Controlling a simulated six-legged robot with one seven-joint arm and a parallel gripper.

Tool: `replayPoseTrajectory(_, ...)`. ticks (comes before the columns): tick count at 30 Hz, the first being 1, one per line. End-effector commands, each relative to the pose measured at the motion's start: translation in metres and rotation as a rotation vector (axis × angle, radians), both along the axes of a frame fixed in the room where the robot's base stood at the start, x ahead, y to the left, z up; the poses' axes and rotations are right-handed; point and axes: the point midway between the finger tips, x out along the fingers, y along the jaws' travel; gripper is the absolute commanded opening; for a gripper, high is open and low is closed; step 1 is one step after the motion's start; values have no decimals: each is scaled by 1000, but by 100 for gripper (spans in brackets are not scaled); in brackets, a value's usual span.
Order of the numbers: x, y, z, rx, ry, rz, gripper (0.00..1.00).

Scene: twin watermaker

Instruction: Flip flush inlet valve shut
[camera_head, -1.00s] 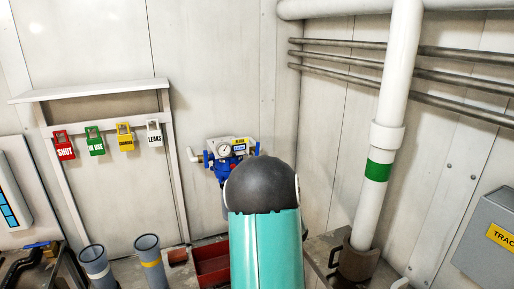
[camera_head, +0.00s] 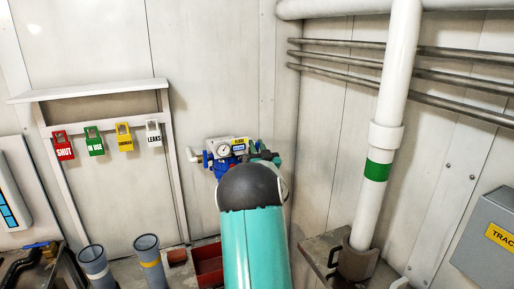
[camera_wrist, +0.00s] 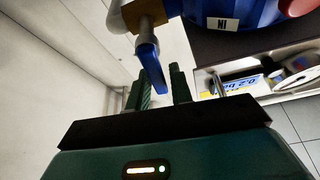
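The flush inlet valve shows in the wrist view as a brass body (camera_wrist: 147,18) with a flat blue lever (camera_wrist: 151,66), beside a blue housing (camera_wrist: 225,8) labelled IN, seen upside down. The lever points down toward my gripper (camera_wrist: 160,88). My gripper's two dark green fingers stand apart, and the lever's end shows between them, nearer the left finger. I cannot tell whether it touches. In the head view the blue unit (camera_head: 219,166) with its round gauge is on the back wall; my arm covers its lower right part, and the lever is not clear there.
Red, green, yellow and white tags (camera_head: 153,133) hang on a rail to the left. Two grey tubes (camera_head: 147,255) and a red bin (camera_head: 207,262) stand below. A white vertical pipe (camera_head: 385,120) and a grey box (camera_head: 490,245) are at the right.

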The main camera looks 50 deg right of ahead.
Motion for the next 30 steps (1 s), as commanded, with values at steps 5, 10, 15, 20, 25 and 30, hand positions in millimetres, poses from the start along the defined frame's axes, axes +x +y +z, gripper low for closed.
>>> replayPoseTrajectory(5, 0, 0, 0, 0, 0, 0, 10)
replayPoseTrajectory(10, 0, 0, 0, -1, 1, 0, 0)
replayPoseTrajectory(15, 1, 3, 0, -66, 41, 0, 0)
replayPoseTrajectory(20, 3, 6, 0, -119, 72, 1, 0)
replayPoseTrajectory(25, 3, 6, 0, -117, 71, 2, 0)
replayPoseTrajectory(30, 3, 6, 0, -117, 71, 1, 22)
